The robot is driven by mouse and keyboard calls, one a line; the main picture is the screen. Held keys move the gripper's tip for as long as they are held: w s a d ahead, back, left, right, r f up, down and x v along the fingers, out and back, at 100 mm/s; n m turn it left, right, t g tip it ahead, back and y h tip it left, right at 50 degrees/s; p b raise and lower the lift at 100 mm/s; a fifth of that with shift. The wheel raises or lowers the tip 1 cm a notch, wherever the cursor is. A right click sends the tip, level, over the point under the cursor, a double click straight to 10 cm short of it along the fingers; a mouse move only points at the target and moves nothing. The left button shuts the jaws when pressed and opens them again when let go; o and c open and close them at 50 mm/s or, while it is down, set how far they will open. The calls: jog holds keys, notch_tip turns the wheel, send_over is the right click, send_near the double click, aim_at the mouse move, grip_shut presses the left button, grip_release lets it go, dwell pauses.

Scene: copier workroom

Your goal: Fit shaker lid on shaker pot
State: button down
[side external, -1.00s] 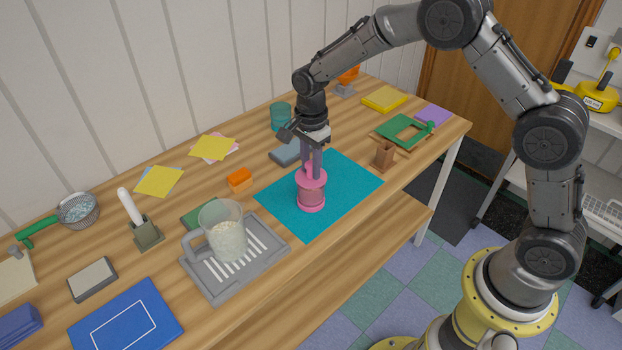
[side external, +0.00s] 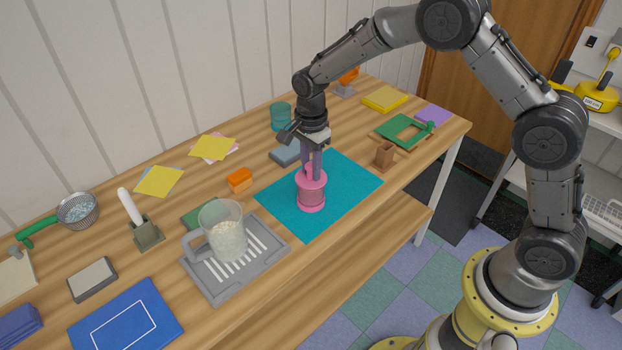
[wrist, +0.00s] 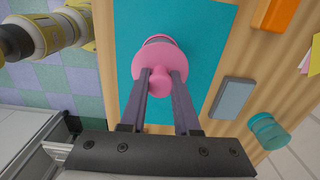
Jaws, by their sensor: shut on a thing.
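The pink shaker pot (side external: 311,197) stands upright on the teal mat (side external: 345,190). The pink shaker lid (side external: 312,173) sits at the top of the pot; it also shows in the wrist view (wrist: 178,62) as a round disc with a knob. My gripper (side external: 312,168) is directly above the pot, pointing down, its fingers shut on the lid's knob. In the wrist view my gripper (wrist: 160,82) has a finger on each side of the knob. The lid hides most of the pot there. I cannot tell whether the lid is fully seated.
A clear jug (side external: 224,232) stands on a grey drip tray (side external: 272,248) to the left. A brown holder (side external: 384,155) is right of the mat. An orange block (side external: 239,179) and a grey-blue block (side external: 285,153) lie behind it. The mat around the pot is clear.

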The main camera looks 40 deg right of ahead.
jog(key=shift+f, duration=0.5)
jog(key=shift+c, duration=1.2)
grip_release()
